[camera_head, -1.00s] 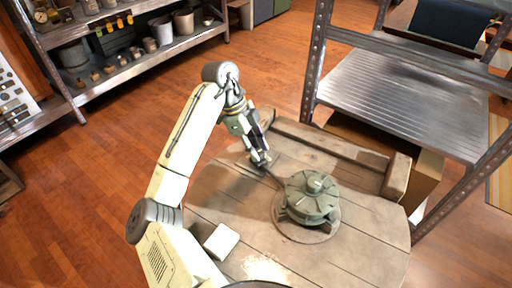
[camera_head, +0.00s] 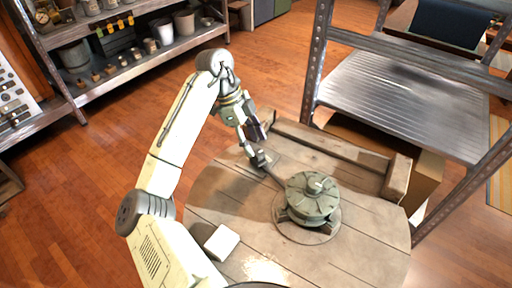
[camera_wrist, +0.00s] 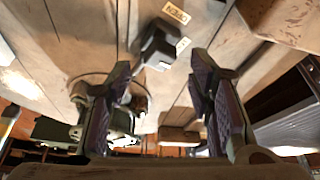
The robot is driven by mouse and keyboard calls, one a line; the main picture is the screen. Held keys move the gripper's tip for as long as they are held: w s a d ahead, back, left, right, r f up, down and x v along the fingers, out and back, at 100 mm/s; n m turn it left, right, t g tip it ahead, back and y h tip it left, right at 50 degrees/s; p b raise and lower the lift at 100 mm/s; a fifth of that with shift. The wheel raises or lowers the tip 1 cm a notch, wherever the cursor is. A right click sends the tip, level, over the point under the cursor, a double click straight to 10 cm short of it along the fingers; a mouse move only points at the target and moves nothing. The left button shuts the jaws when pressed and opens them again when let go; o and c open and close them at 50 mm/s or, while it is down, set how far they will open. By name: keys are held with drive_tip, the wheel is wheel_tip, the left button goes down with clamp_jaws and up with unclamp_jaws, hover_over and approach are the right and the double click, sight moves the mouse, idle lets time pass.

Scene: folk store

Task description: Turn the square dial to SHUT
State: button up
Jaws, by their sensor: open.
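A round grey-green mechanism (camera_head: 313,199) stands on the round wooden table. A thin arm runs from it to a small dark square-edged block (camera_head: 259,160) above the boards. I take the block and arm to be the dial's handle. In the wrist view the block (camera_wrist: 157,44) lies ahead, between and slightly beyond my fingertips. An OPEN label (camera_wrist: 176,12) is beside it, and a second pale label (camera_wrist: 183,46) is too small to read. My gripper (camera_head: 256,146) is open just above the block; both fingers show in the wrist view (camera_wrist: 161,65), apart and empty.
The wooden table (camera_head: 355,245) has a raised wooden rail (camera_head: 330,146) along its back edge. A white block (camera_head: 221,242) lies near my arm. A metal shelf rack (camera_head: 400,100) stands behind right, and shelves with pots (camera_head: 165,33) stand back left.

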drive_tip(key=v, duration=0.9)
drive_tip(key=shift+f, duration=0.1)
